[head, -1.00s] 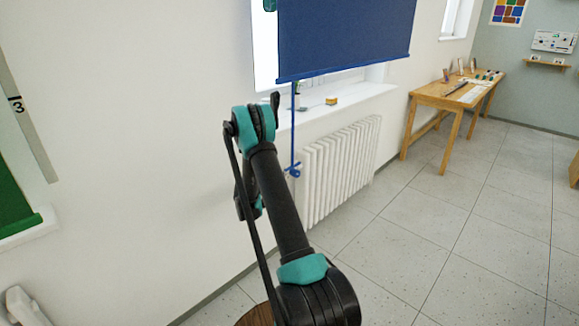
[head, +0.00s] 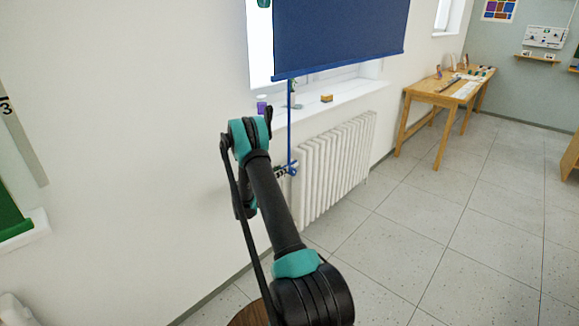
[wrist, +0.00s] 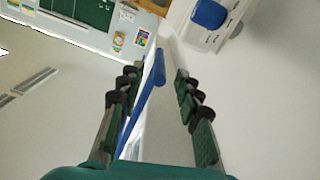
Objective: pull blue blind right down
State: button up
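The blue blind (head: 340,38) hangs partly lowered over the window in the head view, its lower bar above the sill. A blue pull cord (head: 290,120) hangs from it, with a small blue handle (head: 292,168) at its end in front of the radiator. My gripper (head: 284,170) is mostly hidden behind my arm; dark fingertips show at the handle. In the wrist view my gripper (wrist: 157,78) is open, with its fingers apart.
A white radiator (head: 338,165) stands below the sill (head: 350,97), which holds small items. A green blind (head: 10,212) is at the left edge. A wooden table (head: 437,96) stands at the back right. The tiled floor between is clear.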

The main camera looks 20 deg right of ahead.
aim_at(288, 165)
jog(key=x, duration=0.7)
jog(key=shift+s, duration=0.1)
jog(key=shift+c, duration=0.4)
grip_shut()
